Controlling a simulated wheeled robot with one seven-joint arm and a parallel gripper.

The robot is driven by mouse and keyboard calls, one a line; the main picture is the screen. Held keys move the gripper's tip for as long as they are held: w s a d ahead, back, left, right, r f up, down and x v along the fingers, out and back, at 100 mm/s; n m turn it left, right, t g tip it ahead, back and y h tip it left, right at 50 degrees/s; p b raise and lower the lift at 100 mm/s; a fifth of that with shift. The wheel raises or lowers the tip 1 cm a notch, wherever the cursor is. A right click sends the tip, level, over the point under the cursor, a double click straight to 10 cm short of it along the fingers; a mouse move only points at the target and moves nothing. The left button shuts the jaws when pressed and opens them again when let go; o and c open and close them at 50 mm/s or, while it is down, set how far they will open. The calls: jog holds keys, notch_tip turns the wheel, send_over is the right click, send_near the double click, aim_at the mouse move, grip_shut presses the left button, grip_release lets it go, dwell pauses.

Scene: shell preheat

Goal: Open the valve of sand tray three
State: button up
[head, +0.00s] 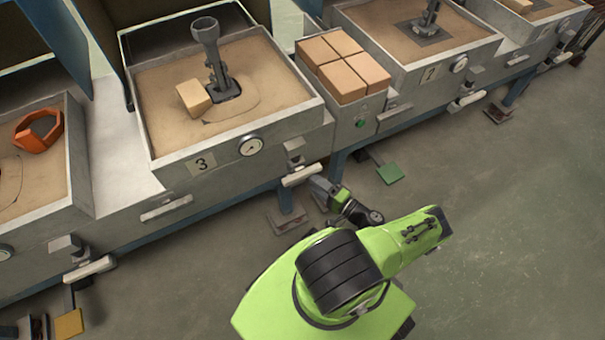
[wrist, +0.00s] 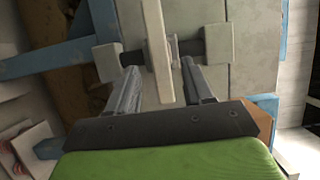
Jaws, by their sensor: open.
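Sand tray three (head: 165,158) is a grey metal box with a "3" plate and a round gauge on its front. Its valve handle (head: 301,175) is a pale bar low at the right end of the front, below a small grey block. My gripper (head: 322,187) is just at the handle's right end in the head view. In the wrist view, my gripper (wrist: 160,68) is open, with one finger on each side of the pale handle (wrist: 156,35). Whether either finger touches it I cannot tell.
Tray three holds sand, a grey funnel-topped piece (head: 208,52) and a tan block (head: 194,97). A box of tan blocks (head: 343,66) stands to its right, then tray two (head: 411,77). A green pedal (head: 390,173) is near the floor. The floor at right is clear.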

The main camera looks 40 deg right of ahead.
aim_at(305, 177)
jog(key=w, duration=0.6)
jog(key=shift+w+a+b, duration=0.25)
jog(key=shift+a+b, duration=0.1)
grip_shut()
